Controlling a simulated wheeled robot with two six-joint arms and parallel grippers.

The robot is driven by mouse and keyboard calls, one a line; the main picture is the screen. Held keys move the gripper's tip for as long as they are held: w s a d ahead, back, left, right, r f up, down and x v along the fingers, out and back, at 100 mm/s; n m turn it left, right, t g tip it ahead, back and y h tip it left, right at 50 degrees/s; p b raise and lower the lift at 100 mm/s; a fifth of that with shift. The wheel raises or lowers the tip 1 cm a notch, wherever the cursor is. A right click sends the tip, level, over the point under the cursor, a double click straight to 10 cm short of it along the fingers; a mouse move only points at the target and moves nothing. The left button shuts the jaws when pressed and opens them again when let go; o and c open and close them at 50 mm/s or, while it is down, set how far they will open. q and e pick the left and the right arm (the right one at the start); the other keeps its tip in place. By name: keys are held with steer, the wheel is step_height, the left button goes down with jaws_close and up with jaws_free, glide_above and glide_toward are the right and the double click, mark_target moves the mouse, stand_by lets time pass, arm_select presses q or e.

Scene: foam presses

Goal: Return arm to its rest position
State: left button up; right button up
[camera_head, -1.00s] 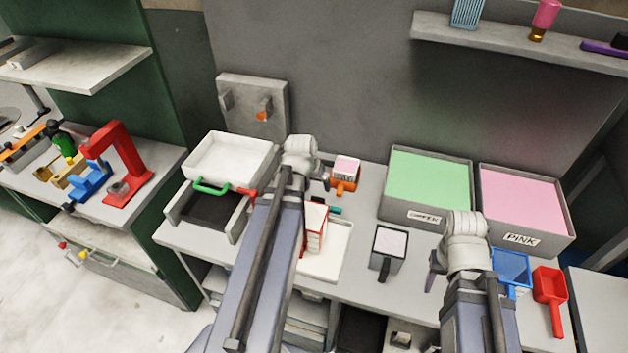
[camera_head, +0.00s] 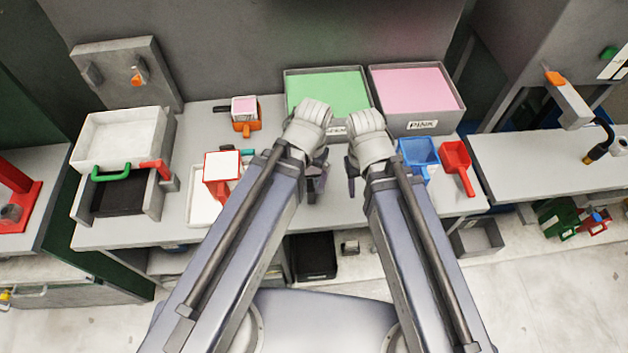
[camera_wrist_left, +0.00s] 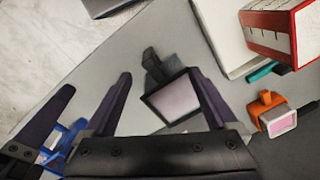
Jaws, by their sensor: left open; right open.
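My left gripper (camera_wrist_left: 160,76) is open in the left wrist view. A dark square scoop (camera_wrist_left: 172,99) with pale pinkish contents shows between and beyond its fingers; I cannot tell whether they touch it. In the head view my left arm hides most of that scoop. My right gripper (camera_head: 352,176) is open, its fingers pointing down at the bench beside the left one, left of a blue scoop (camera_head: 418,156). The two wrists are close together in front of the green-filled bin (camera_head: 327,92).
A pink-filled bin (camera_head: 417,90) and a red scoop (camera_head: 457,168) are at right. At left are an orange scoop (camera_head: 247,126), a red-and-white box (camera_head: 221,172) on a white tray (camera_head: 201,211), and a press (camera_head: 122,140) with a green handle. A side counter (camera_head: 550,165) is far right.

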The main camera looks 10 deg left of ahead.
arm_select(q)
steer(key=shift+s+d+m+g, duration=0.3)
steer(key=shift+s+d, duration=0.65)
steer(key=shift+d, duration=0.1)
steer(key=shift+f+b, duration=1.2)
steer(key=shift+b, duration=0.05)
